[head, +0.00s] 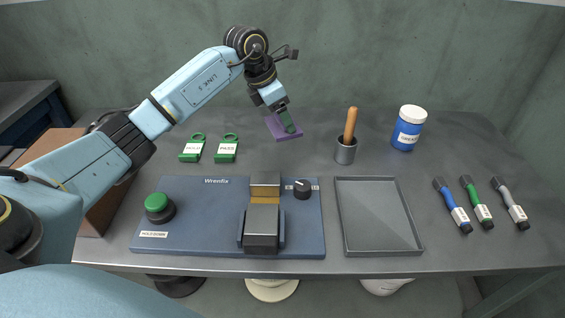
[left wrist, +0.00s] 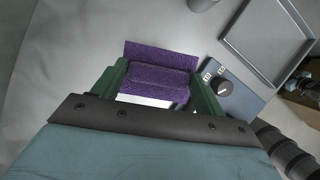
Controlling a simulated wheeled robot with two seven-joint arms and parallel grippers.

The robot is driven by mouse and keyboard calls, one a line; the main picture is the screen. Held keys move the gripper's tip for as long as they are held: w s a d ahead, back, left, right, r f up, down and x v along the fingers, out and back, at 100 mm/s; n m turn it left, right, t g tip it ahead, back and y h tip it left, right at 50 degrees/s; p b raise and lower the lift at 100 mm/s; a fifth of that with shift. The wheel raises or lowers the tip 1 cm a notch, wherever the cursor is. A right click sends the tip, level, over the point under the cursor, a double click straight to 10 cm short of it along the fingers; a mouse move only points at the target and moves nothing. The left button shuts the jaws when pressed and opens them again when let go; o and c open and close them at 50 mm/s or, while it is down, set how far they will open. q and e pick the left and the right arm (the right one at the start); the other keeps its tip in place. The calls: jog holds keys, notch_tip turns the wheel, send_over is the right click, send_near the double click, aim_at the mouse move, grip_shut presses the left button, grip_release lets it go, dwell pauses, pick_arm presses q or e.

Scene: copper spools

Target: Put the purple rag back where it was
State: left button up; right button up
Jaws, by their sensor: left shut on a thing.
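The purple rag (head: 284,127) is at the back middle of the table in the head view, below my left gripper (head: 288,121). In the left wrist view the rag (left wrist: 160,75) lies between the two green fingers of the left gripper (left wrist: 160,88), with a fold raised between them. The left gripper is shut on the rag. I cannot tell whether the rag touches the table or hangs just above it. My right gripper is not in view.
Two green tags (head: 226,149) lie left of the rag. A grey cup with a wooden-handled tool (head: 346,150) and a blue jar (head: 408,128) stand to the right. In front are a blue machine base (head: 200,225) and an empty grey tray (head: 378,215). Several markers (head: 478,203) lie far right.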

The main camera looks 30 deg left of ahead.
aim_at(278, 124)
pick_arm(q)
notch_tip(278, 124, down, 5)
jog(key=shift+r+b, duration=0.1)
jog(key=shift+b, duration=0.45)
notch_tip(278, 124, down, 4)
jog(key=shift+f+b, duration=0.1)
jog(key=shift+b, duration=0.4)
jog(key=shift+f, duration=0.35)
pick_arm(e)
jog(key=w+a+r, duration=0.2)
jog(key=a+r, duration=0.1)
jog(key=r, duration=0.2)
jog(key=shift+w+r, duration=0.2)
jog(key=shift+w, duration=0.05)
pick_arm(q)
jog(key=shift+f, duration=0.15)
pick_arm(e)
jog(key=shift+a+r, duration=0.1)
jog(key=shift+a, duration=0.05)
pick_arm(q)
jog(key=o, duration=0.9)
jog(key=shift+o, duration=0.2)
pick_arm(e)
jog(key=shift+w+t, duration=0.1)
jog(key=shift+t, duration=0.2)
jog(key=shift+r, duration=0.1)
